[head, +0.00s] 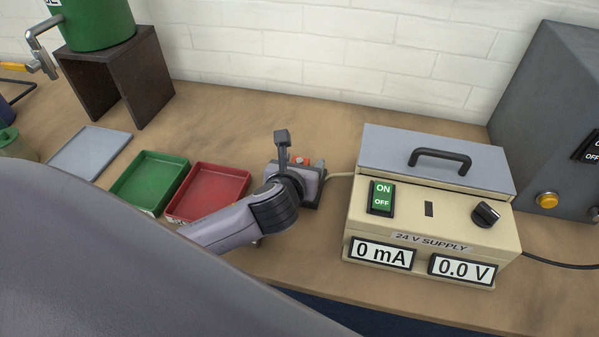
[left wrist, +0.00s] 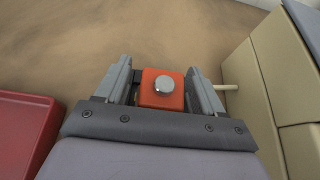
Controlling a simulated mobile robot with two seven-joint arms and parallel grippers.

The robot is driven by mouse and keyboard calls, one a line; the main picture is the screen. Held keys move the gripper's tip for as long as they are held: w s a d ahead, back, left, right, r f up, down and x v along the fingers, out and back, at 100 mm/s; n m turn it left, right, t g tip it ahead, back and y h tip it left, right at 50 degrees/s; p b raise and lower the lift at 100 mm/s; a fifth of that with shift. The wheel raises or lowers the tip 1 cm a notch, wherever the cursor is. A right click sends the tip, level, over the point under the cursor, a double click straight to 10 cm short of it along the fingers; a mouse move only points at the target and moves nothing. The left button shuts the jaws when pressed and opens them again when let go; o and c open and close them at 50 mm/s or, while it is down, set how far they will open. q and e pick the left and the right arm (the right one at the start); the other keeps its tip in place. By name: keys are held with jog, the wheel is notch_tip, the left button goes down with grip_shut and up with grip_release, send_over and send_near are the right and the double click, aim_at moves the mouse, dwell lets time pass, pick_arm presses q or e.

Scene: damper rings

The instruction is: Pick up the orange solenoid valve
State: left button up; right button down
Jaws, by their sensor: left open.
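The orange solenoid valve (left wrist: 161,97) has a round silver cap on top. In the left wrist view it stands between the two fingers of my left gripper (left wrist: 159,70). The fingers are open, one on each side of it, with a small gap visible on the right; I cannot tell whether the left finger touches. In the head view only a bit of the valve's orange top (head: 299,161) shows, because my left gripper (head: 303,178) and wrist hide most of it. My right gripper is not in view.
The cream 24 V supply (head: 414,226) stands close on the right, with a pale cable running from it towards the valve. A red tray (head: 232,184) and a green tray (head: 152,181) lie to the left. A grey plate (head: 88,152) is farther left. The table behind the valve is clear.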

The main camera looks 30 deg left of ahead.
pick_arm(q)
jog(key=c, duration=1.2)
